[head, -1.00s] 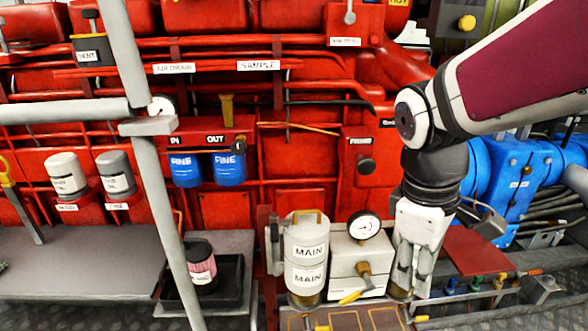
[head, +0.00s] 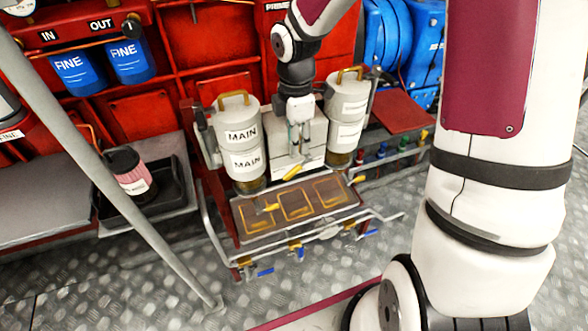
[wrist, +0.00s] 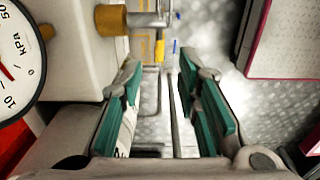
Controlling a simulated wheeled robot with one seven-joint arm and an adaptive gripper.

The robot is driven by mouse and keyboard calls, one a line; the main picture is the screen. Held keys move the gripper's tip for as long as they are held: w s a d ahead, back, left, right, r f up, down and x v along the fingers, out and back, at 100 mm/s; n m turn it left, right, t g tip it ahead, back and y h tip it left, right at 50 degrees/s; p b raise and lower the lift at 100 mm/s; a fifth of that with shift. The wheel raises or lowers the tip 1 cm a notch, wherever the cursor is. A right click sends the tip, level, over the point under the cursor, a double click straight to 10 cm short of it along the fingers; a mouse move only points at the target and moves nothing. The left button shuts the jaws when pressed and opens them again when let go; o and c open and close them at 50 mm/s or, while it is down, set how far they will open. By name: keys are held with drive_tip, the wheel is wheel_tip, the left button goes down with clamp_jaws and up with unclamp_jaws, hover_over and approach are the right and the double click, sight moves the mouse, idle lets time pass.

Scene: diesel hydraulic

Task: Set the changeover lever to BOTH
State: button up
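The changeover lever appears to be the yellow handle (head: 292,172) low on the front of the white box (head: 311,150) between two canisters. In the wrist view a yellow handle (wrist: 160,46) shows beyond my fingers, beside a brass fitting (wrist: 111,20) on the white housing. My gripper (head: 299,137) hangs pointing down in front of the white box, above the lever. In the wrist view my gripper (wrist: 158,78) has its green-padded fingers wide apart with nothing between them. The fingers and lever look apart. Position marks for BOTH are not readable.
The left MAIN canister (head: 240,150) and right canister (head: 347,108) flank the box closely. A round kPa gauge (wrist: 15,62) is close at left in the wrist view. A tray (head: 242,216) with yellow frames lies below. A grey diagonal pole (head: 110,185) stands left.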

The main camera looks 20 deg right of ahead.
sight(295, 167)
wheel_tip(295, 167, down, 11)
drive_tip(key=b, duration=0.4)
drive_tip(key=shift+r, duration=0.15)
drive_tip(key=shift+c, duration=0.2)
clamp_jaws()
